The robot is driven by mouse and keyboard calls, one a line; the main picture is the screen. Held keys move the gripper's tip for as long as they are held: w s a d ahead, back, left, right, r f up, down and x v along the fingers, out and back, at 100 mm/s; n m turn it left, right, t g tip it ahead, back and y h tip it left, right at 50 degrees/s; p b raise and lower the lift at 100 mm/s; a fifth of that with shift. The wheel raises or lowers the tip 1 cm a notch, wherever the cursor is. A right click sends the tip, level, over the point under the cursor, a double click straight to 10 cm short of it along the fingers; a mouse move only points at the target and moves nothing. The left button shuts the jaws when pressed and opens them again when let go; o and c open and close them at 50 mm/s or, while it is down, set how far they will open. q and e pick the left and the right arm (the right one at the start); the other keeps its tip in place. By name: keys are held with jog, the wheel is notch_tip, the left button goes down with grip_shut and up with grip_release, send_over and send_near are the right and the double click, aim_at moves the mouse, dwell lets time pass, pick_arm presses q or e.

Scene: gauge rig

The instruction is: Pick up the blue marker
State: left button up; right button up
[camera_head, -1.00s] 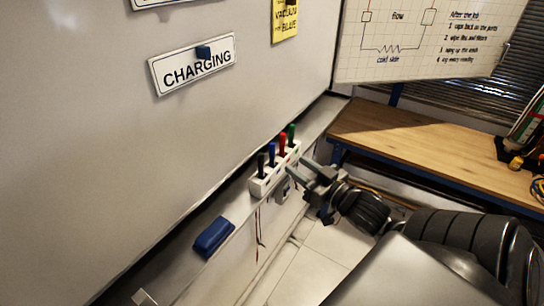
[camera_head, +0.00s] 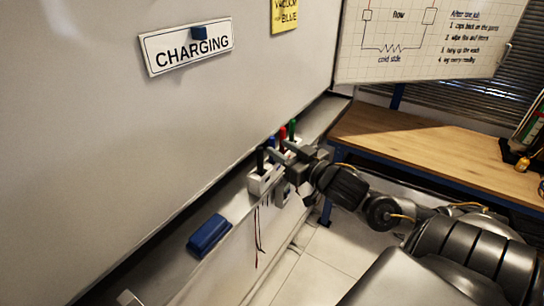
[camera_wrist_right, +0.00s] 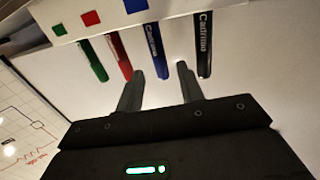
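The blue marker (camera_head: 271,142) stands in a white marker holder (camera_head: 257,186) on the whiteboard's ledge, between a black marker (camera_head: 259,160) and a red marker (camera_head: 282,138). A green marker (camera_head: 292,128) stands at the far end. My right gripper (camera_head: 281,151) is at the holder, partly covering it. In the right wrist view the blue marker (camera_wrist_right: 155,48) lies in line with the gap between the fingertips of my open right gripper (camera_wrist_right: 158,80). No grip on it shows. My left gripper is not in view.
The whiteboard (camera_head: 130,140) rises along the left, bearing a CHARGING sign (camera_head: 187,47). A blue eraser (camera_head: 209,235) lies nearer on the ledge. A wooden bench (camera_head: 430,145) stands at right. The black marker (camera_wrist_right: 203,45) is close beside one finger.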

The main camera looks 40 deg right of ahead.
aim_at(274, 144)
jog(key=w, duration=0.1)
jog(key=w+p, duration=0.1)
jog(key=w, duration=0.1)
jog(key=shift+w+a+r+p, duration=0.1)
jog(key=shift+w+r+p, duration=0.2)
jog(key=shift+w+f, duration=0.15)
jog(key=shift+w, duration=0.2)
grip_shut()
